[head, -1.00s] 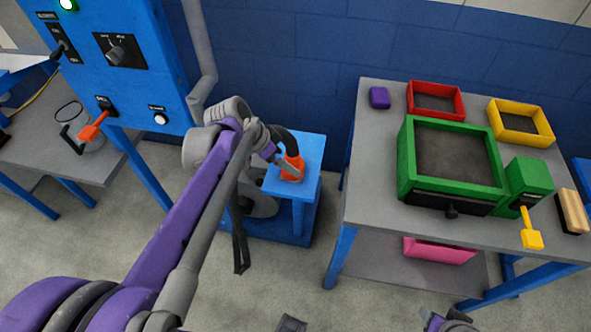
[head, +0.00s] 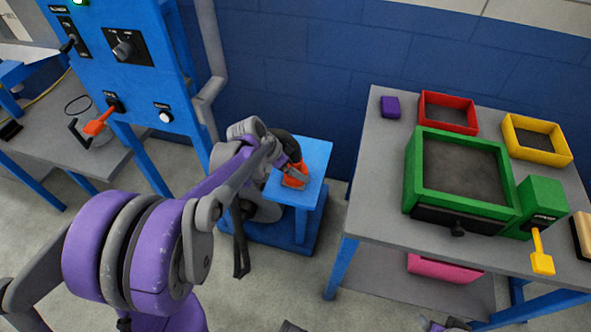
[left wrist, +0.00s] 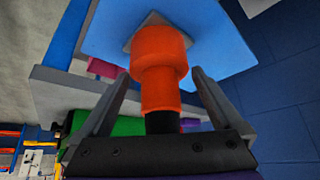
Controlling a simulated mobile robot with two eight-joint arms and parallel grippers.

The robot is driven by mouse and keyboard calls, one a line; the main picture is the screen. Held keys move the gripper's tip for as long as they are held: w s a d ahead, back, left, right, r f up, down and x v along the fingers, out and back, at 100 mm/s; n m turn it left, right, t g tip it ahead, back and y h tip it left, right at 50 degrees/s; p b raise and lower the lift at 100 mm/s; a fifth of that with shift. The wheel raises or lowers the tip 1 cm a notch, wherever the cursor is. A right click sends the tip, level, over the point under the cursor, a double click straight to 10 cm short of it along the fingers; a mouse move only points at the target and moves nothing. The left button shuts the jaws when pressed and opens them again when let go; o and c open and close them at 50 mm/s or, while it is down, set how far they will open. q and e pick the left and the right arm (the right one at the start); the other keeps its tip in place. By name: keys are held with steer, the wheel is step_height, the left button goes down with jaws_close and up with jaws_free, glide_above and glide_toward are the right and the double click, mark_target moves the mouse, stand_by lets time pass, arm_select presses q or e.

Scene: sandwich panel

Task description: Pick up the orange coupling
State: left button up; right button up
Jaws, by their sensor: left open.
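The orange coupling (head: 294,177) sits on the small blue stand (head: 316,152), at the end of a dark hose (head: 287,143). My left gripper (head: 297,171) is at the coupling in the head view, and its arm partly covers it. In the left wrist view the orange coupling (left wrist: 160,65) lies between the two open fingers of my left gripper (left wrist: 158,82). Gaps show on both sides of its narrower part. My right gripper (head: 447,326) shows only as a small piece at the bottom edge of the head view.
A blue control panel (head: 146,75) with an orange lever (head: 100,121) stands to the left. A grey table (head: 372,212) with a green box (head: 412,170), a red tray (head: 447,98) and a yellow tray (head: 562,152) stands to the right. A blue wall is close behind.

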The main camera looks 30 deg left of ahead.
arm_select(q)
steer(key=shift+w+f, duration=0.1)
steer(key=shift+f, duration=0.1)
steer(key=shift+r, duration=0.1)
steer(key=c, duration=1.3)
